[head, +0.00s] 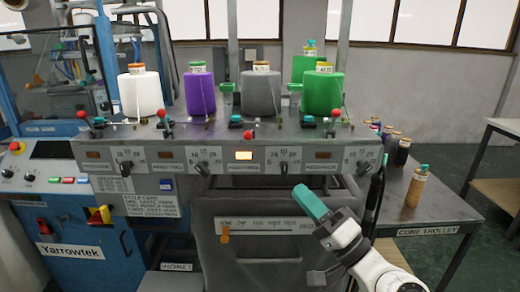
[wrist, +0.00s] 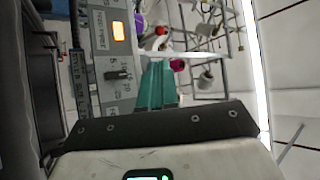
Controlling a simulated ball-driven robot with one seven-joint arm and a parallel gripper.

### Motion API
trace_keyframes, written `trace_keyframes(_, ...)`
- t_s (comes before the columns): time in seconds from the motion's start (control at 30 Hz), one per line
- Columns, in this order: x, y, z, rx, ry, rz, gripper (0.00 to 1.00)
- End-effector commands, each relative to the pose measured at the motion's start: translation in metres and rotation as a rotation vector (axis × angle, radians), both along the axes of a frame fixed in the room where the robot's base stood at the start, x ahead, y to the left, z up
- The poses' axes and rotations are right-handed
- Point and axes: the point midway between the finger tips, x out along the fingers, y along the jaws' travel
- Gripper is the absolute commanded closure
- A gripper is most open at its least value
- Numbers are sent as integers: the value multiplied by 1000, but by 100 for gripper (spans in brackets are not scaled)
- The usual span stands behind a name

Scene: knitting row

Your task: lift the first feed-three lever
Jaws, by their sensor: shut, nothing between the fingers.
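A row of yarn feeds runs along the front of the knitting machine, with small red-ball levers on it. The third lever's red ball (head: 248,134) hangs lower than the others and sits just above a lit amber window (head: 243,155). A red ball (wrist: 160,30) and a lit window (wrist: 118,31) also show in the wrist view. The label text is too small to read surely. My gripper (head: 302,193) has teal fingers, shut and empty, below and right of that lever, apart from it. The fingers (wrist: 158,68) also show in the wrist view, pointing toward the panel.
White (head: 141,95), purple (head: 200,93), grey (head: 260,94) and green (head: 322,94) yarn cones stand on the machine top. A cone trolley (head: 430,212) with small cones stands at right. Other red-ball levers (head: 161,113) stand higher. Black knobs (head: 203,167) line the panel.

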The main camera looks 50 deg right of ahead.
Motion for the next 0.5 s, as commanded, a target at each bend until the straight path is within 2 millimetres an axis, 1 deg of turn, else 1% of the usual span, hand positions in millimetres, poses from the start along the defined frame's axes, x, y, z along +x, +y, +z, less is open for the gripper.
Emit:
trace_keyframes(0.27, 11, 0, 4, -2, -5, 3, 100)
trace_keyframes(0.43, 23, -2, 11, -1, -4, 1, 100)
trace_keyframes(0.5, 31, -3, 16, -2, -4, 2, 100)
